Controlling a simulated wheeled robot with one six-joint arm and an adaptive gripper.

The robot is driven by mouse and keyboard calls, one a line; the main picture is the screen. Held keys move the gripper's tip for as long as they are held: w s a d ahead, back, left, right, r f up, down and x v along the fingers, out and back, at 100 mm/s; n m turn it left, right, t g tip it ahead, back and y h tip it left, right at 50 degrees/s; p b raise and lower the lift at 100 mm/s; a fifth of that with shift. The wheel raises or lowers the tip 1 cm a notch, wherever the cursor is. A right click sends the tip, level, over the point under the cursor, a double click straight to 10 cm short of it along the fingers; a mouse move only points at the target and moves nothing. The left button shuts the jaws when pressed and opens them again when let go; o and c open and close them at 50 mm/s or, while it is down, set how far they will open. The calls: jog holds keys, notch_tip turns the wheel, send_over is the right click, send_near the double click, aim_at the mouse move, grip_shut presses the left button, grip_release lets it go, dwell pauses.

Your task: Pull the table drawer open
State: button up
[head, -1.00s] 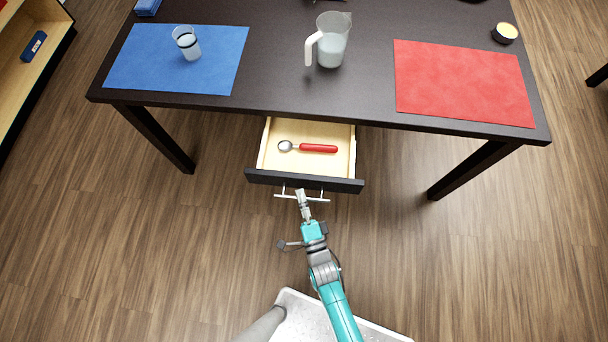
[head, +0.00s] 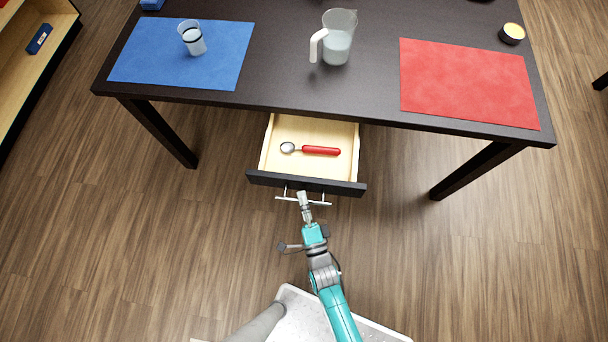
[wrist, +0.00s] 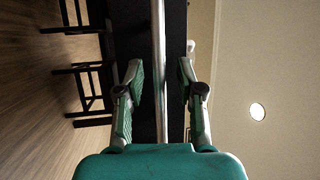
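The table drawer (head: 258,180) is pulled well out from under the dark table (head: 290,98), with its pale inside showing. Its metal bar handle (head: 322,203) is on the black front and also runs upright through the middle of the wrist view (wrist: 159,30). My gripper (head: 303,195) is at the handle. In the wrist view my gripper (wrist: 160,75) has one finger on each side of the bar, with a gap showing on both sides. The fingers look open around the bar; contact is not clear.
A red-handled spoon (head: 320,151) lies in the drawer. On the table are a jug (head: 338,45), a glass (head: 193,40) on a blue mat (head: 225,65), a red mat (head: 465,85) and a small tin (head: 511,34). The floor in front is clear.

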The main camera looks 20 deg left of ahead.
jog(key=v, duration=1.2)
jog(key=shift+w, duration=0.1)
jog(key=s+d+r+n+h, duration=0.2)
jog(key=s+d+r+h, duration=0.15)
jog(key=d, duration=0.35)
jog(key=s+d+r+n+h, duration=0.2)
jog(key=d+r, duration=0.2)
jog(key=d, duration=0.3)
jog(key=s+d+r+n+h, duration=0.2)
jog(key=s+d+r+h, duration=0.1)
jog(key=r, duration=0.5)
jog(key=s+d+r+n+h, duration=0.3)
jog(key=s+d+r+h, duration=0.1)
jog(key=r, duration=0.4)
jog(key=shift+s+d+r+g, duration=0.25)
jog(key=shift+d+g, duration=0.15)
jog(key=shift+d, duration=0.2)
